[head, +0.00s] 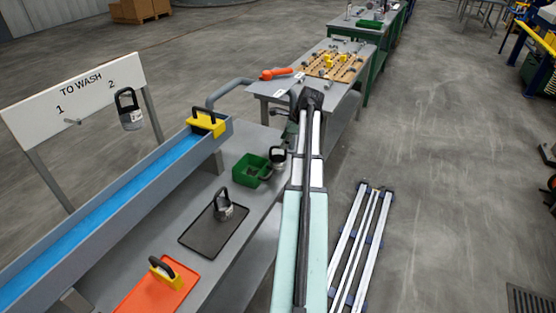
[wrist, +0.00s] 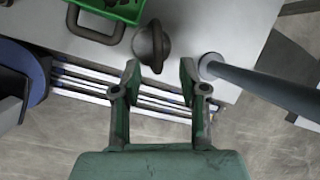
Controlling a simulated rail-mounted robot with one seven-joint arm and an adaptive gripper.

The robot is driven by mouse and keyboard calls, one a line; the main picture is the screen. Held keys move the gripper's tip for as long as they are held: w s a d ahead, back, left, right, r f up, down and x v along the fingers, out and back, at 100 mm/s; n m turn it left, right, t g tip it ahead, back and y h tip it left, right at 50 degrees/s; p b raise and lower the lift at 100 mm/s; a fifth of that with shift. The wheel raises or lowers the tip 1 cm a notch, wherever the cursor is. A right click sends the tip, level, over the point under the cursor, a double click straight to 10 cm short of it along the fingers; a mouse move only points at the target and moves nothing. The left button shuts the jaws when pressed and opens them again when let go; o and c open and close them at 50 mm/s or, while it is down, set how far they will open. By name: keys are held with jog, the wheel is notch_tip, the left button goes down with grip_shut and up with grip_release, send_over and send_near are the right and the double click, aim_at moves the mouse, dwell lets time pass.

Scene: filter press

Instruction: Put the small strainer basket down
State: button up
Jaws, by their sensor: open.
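A small metal strainer basket (head: 277,160) with a dark handle stands on the grey bench, beside the green bin and near the bench's right edge. In the wrist view the strainer basket (wrist: 152,45) shows from above as a dark round shape with its handle. My gripper (wrist: 160,70) is open, with the basket just beyond and between its fingertips, and no grip on it shows. In the head view my arm hides most of the gripper. A similar basket (head: 222,208) stands on a black mat (head: 196,238). Another basket (head: 131,119) hangs under number 2 on the "TO WASH" board (head: 75,92).
The green bin (head: 248,168) is close to the basket; its dark handle lies near my left finger in the wrist view. A blue-lined trough (head: 110,212) runs along the left.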

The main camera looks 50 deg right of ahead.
jog(key=shift+p+x, duration=0.85)
jog(key=shift+x, duration=1.7)
jog(key=shift+a, duration=0.1)
grip_shut()
